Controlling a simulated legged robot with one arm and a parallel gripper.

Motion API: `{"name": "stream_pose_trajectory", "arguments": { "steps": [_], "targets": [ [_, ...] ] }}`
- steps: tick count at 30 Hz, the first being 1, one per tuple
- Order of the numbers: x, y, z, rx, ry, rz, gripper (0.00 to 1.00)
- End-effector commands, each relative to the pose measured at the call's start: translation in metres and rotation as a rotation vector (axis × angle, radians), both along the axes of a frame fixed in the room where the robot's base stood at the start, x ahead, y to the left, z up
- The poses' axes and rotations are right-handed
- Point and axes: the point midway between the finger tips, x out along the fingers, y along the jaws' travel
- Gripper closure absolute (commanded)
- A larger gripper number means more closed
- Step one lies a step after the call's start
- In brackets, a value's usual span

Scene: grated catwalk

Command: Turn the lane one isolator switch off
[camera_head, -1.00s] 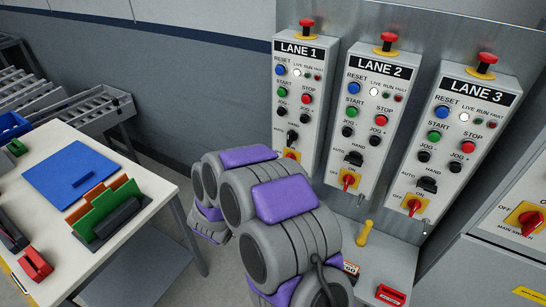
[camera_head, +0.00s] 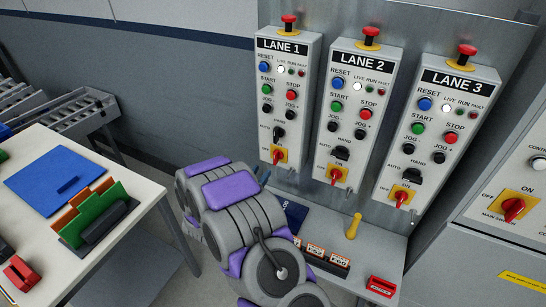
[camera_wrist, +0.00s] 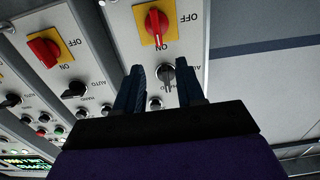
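The LANE 1 panel (camera_head: 289,70) is the leftmost of three grey control boxes. Its isolator switch (camera_head: 279,156), a red handle on a yellow plate, sits at the bottom. In the wrist view, which is upside down, this isolator (camera_wrist: 157,22) shows its handle in line with the ON label. My gripper (camera_wrist: 162,68) is open and empty. Its two dark blue fingers appear on either side of the black selector knob (camera_wrist: 167,74) and do not touch the isolator. In the head view my arm hides most of the gripper, just below the LANE 1 box.
LANE 2 isolator (camera_head: 337,173) and LANE 3 isolator (camera_head: 402,195) stand to the right. A yellow-handled lever (camera_head: 353,226) and a red block (camera_head: 381,287) are on the shelf below. A white table (camera_head: 118,250) is at left. A main switch (camera_head: 512,209) is at far right.

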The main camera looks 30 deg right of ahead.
Motion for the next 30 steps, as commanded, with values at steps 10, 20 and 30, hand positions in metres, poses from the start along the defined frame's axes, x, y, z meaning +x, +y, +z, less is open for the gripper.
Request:
{"name": "stream_pose_trajectory", "arguments": {
  "steps": [10,20,30],
  "targets": [
    [0.037,-0.049,0.001,-0.001,-0.005,-0.004,0.62],
    [0.061,-0.079,0.001,0.000,-0.003,-0.001,0.62],
    [0.064,-0.082,0.001,0.000,0.000,0.000,0.62]
  ]
}}
